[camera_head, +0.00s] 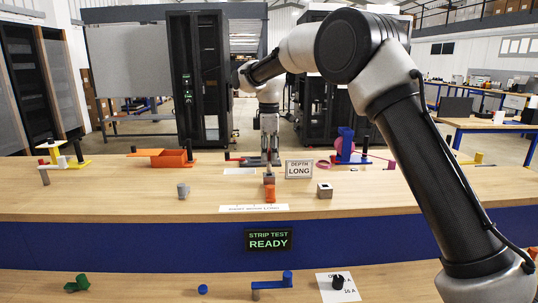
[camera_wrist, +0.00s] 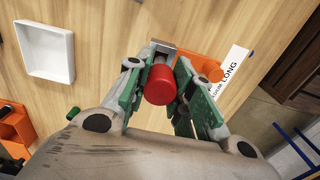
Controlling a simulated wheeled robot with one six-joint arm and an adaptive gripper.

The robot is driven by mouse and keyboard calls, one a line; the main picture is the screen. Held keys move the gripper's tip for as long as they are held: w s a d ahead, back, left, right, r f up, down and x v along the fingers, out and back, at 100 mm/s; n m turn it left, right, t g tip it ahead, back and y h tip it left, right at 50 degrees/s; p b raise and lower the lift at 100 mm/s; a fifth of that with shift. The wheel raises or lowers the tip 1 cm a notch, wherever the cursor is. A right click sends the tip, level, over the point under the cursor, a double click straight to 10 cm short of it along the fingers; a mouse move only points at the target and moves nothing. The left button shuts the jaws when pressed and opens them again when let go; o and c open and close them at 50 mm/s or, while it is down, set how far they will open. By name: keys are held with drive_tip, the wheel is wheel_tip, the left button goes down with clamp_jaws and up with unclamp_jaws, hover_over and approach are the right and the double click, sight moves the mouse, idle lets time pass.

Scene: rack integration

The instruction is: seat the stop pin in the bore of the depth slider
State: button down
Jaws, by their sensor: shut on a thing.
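My gripper (camera_head: 269,163) is shut on a red round-ended piece, which I take to be the stop pin (camera_wrist: 160,85). It sits between the green-padded fingers in the wrist view (camera_wrist: 158,88). An orange piece, which looks like the depth slider (camera_head: 270,193), stands on the table directly below my gripper. In the wrist view the orange body (camera_wrist: 198,66) and a grey metal part (camera_wrist: 164,47) lie just beyond the red end. The bore and the pin's lower end are hidden, so I cannot tell whether the pin is in the bore.
A strip marked LONG (camera_wrist: 236,65) lies beside the orange piece. A grey cylinder (camera_head: 183,190) stands to the left. A white tray (camera_wrist: 47,50) shows in the wrist view.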

sight(269, 172)
drive_tip(key=shift+f, duration=1.9)
drive_tip(key=c, duration=1.2)
unclamp_jaws()
drive_tip(key=shift+o, duration=0.2)
wheel_tip(269, 172, up, 12)
